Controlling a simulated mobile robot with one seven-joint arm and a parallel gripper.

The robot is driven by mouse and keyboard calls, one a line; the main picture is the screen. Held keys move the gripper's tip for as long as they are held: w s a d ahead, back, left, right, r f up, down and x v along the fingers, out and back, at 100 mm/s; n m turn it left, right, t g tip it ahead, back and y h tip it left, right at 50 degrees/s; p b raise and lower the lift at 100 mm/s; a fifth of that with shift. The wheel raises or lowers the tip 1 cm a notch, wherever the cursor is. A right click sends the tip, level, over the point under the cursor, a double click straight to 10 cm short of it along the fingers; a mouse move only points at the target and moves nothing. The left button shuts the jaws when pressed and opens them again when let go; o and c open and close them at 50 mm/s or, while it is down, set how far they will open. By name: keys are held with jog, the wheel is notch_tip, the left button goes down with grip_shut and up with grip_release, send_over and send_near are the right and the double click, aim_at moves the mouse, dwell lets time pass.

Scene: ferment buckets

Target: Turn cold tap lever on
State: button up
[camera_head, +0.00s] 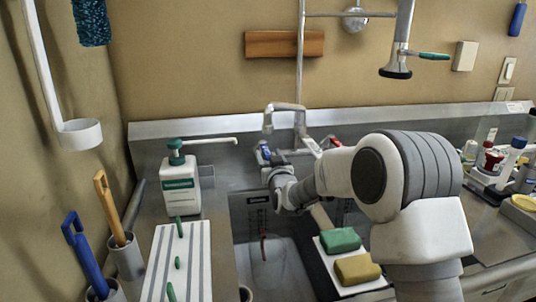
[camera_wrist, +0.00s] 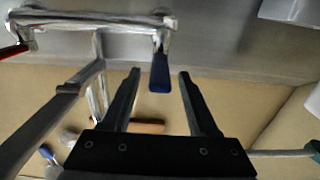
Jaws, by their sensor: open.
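The cold tap lever, a short blue handle (camera_head: 264,151), is on the left side of the metal tap (camera_head: 299,119) above the sink. In the wrist view the blue lever (camera_wrist: 159,72) hangs from the tap body (camera_wrist: 90,20) and shows between my two fingertips, with a gap on each side. My gripper (camera_wrist: 160,74) is open and empty. In the head view my gripper (camera_head: 276,160) is close to the blue lever, partly hidden by my wrist. The red lever (camera_head: 335,142) is on the right side of the tap; its red end (camera_wrist: 14,50) shows at the left in the wrist view.
The sink (camera_head: 262,215) lies below my arm. A white soap bottle (camera_head: 180,187) with a long spout stands left of the tap. Green (camera_head: 340,240) and yellow (camera_head: 357,269) sponges lie on a white tray at right. A vertical pipe (camera_head: 300,70) rises behind the tap.

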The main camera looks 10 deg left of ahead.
jog(key=shift+x, duration=0.75)
grip_shut()
dwell(1.0)
